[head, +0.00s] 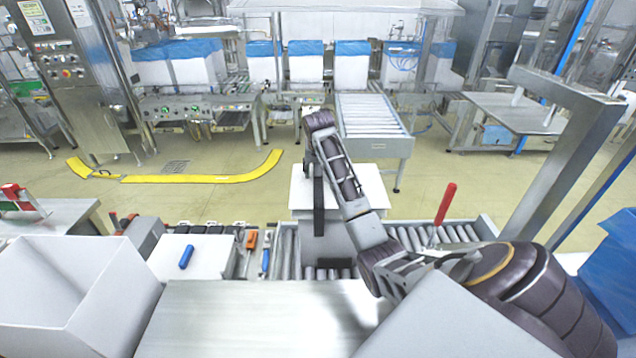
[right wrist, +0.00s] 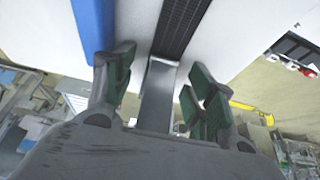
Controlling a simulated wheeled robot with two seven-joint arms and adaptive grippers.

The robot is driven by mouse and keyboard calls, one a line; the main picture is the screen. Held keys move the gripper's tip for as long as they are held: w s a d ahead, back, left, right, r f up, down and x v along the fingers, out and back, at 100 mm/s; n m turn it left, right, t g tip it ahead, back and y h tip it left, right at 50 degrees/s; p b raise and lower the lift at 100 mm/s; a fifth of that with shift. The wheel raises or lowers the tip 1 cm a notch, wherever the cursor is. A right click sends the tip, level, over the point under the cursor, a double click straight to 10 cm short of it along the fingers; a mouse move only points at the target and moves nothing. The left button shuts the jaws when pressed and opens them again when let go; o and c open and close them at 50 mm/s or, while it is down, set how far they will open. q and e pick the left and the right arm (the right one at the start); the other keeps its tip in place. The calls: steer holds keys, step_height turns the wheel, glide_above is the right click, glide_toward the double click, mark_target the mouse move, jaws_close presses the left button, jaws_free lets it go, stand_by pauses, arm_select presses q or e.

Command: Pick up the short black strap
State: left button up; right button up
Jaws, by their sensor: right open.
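A short black strap (head: 319,208) hangs upright in front of a white box (head: 356,186) in the middle of the head view. My right gripper (head: 311,166) is at the far end of the right arm, near the strap's top; the arm partly hides it. In the right wrist view, my right gripper (right wrist: 160,62) is open, its green-padded fingers apart. The black textured strap (right wrist: 183,24) runs up the picture beyond the fingertips. A grey metal piece (right wrist: 158,95) shows between the fingers. I cannot tell whether the fingers touch the strap. My left gripper is not in view.
An open white carton (head: 75,290) stands at the front left. A blue object (head: 187,256) lies on a white box (head: 205,268) beside it. A red-handled tool (head: 446,204) stands at the right. A bare metal tabletop (head: 240,315) lies in front.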

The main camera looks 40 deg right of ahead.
jaws_close()
stand_by(0.5)
steer(key=shift+r, duration=0.15)
step_height(320, 180, up, 10)
steer(key=shift+f+b, duration=0.25)
steer(key=shift+b, duration=0.6)
steer(key=shift+r, duration=0.4)
steer(key=shift+r+p, duration=0.9)
steer(key=shift+r, duration=2.75)
